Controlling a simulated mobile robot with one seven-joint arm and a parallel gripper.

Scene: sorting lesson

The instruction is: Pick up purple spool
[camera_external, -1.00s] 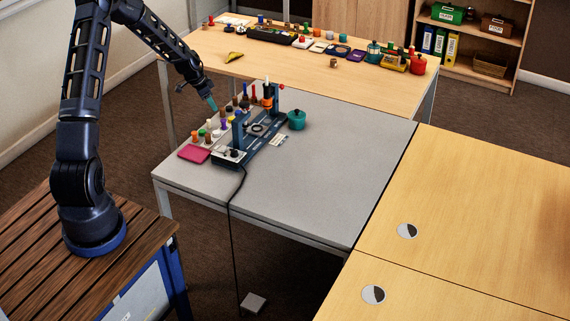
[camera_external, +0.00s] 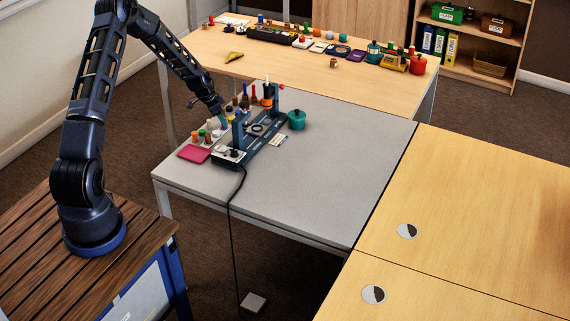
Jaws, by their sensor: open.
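My gripper (camera_external: 223,120) is open and low over the cluster of small spools and bottles on the grey table (camera_external: 310,165), pointing down and to the right. The purple spool cannot be made out clearly; the spot where a small purple thing showed earlier is now behind or between my fingertips. I cannot tell whether the fingers touch anything.
A blue machine (camera_external: 252,135) with an orange spool stands right of my gripper, its cable hanging over the table edge. A teal pot (camera_external: 297,120), a pink pad (camera_external: 194,153), and several green, orange and white spools are close by. The table's right side is clear.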

